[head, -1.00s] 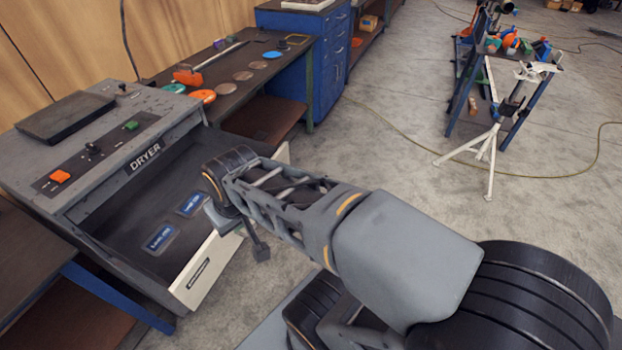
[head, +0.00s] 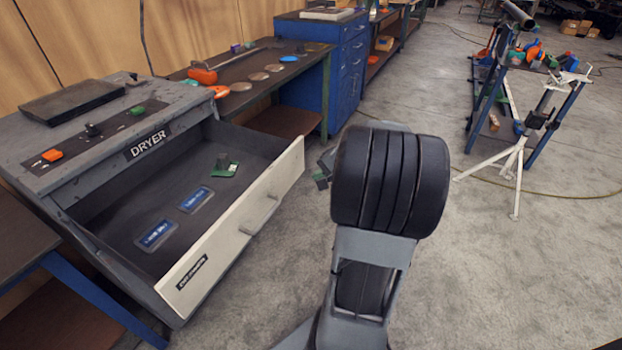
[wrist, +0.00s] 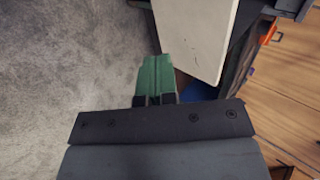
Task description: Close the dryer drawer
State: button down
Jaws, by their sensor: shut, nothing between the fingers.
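The dryer (head: 60,130) is a grey bench unit at the left of the head view, with a "DRYER" label. Its drawer is open, with the off-white front panel (head: 215,262) and handle (head: 262,214) standing well out from the body. The panel also shows at the top of the wrist view (wrist: 200,35). My gripper (wrist: 156,62) has green fingers, shut and empty, pointing beside the panel; I see no clear contact. In the head view only part of my gripper (head: 322,178) shows, right of the panel, mostly hidden behind my arm.
Inside the drawer lie two blue-labelled items (head: 157,235) (head: 196,200) and a small green board (head: 224,167). A workbench (head: 250,88) and blue cabinet (head: 338,62) stand behind. A white tripod stand (head: 515,150) is at right. Grey floor around my arm is clear.

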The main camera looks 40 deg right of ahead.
aim_at(283, 182)
jog(key=x, duration=0.6)
jog(key=w+r+x, duration=0.1)
jog(key=x, duration=0.2)
jog(key=shift+w+a+f, duration=0.1)
jog(key=shift+w+a, duration=0.1)
jog(key=shift+a, duration=0.2)
jog(key=shift+w+a, duration=0.35)
jog(key=shift+w, duration=0.5)
